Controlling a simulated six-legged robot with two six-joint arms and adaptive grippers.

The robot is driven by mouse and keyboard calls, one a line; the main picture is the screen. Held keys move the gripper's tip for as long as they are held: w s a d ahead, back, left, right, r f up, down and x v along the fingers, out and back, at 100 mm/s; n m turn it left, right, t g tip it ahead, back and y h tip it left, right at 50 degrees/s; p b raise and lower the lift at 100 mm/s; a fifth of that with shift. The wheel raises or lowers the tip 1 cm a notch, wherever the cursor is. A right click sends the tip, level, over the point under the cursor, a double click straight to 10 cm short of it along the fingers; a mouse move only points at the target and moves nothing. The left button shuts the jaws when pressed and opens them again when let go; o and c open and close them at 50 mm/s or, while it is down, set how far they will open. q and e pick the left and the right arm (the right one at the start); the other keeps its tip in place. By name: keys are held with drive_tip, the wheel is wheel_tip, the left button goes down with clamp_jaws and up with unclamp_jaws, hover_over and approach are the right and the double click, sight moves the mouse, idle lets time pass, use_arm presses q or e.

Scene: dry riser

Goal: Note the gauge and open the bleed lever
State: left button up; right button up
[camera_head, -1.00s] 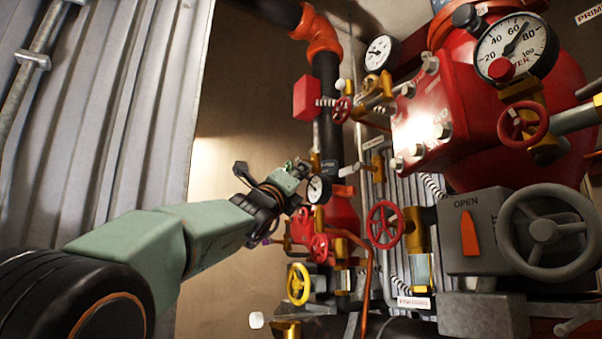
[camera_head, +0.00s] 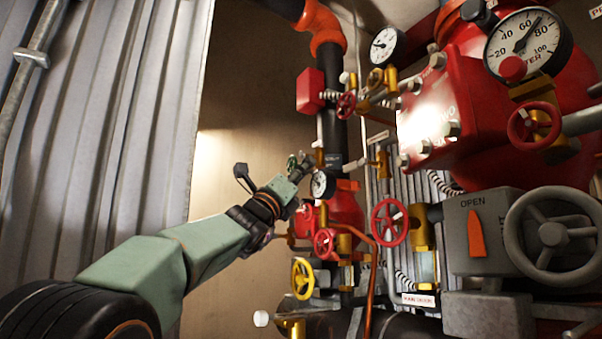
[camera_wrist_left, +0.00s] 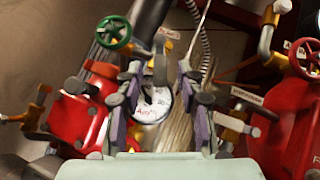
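A small white-faced gauge (camera_head: 321,185) sits on the dark riser pipe in the head view. It also shows in the left wrist view (camera_wrist_left: 152,104), framed between my fingers and partly covered; its reading is too small and blurred to tell. My left gripper (camera_head: 299,172) is just left of this gauge. In the left wrist view its two fingers (camera_wrist_left: 164,115) stand apart with nothing visibly clamped. A green handwheel (camera_wrist_left: 113,33) is above and left of the gauge in that view. I cannot tell which part is the bleed lever. My right gripper is out of view.
Red handwheels (camera_head: 389,222) and a yellow handwheel (camera_head: 302,278) crowd the pipework. A large gauge (camera_head: 527,42), a red valve body (camera_head: 430,112) and a grey box with an orange pointer (camera_head: 477,233) fill the right. A corrugated wall (camera_head: 100,120) stands left.

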use_arm(q)
drive_tip(key=shift+s+f, duration=0.1)
drive_tip(key=shift+f, duration=0.05)
drive_tip(key=v, duration=0.7)
idle(0.8)
drive_tip(key=shift+s+a, duration=0.1)
idle(0.3)
